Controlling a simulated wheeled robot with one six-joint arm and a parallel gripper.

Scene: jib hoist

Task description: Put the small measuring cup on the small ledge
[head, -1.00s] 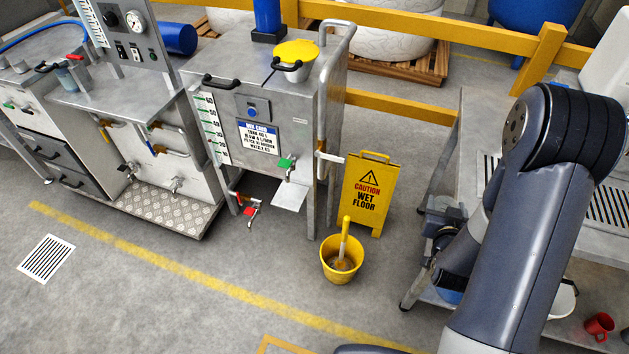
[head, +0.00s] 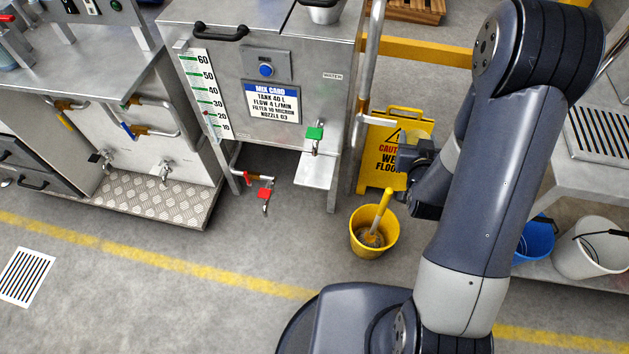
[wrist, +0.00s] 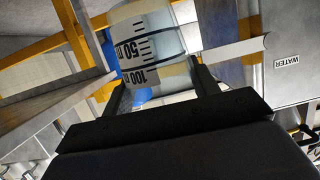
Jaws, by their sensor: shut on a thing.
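The small measuring cup (wrist: 150,45) is translucent with black marks for 50 and 100 and shows at the top middle of the wrist view. My gripper (wrist: 163,82) is shut on it, one finger on each side. The small ledge (head: 318,170) is a flat metal plate on the tank's front, below the green-handled tap (head: 314,137). The gripper is to the right of the ledge in the head view, apart from it.
The metal tank (head: 205,75) carries the ledge, with a vertical pipe (head: 369,95) at its right edge. The wet-floor sign (head: 378,178) and a yellow bucket (head: 363,245) with a handled tool stand near my arm. A red-handled tap (head: 265,196) is low at left.

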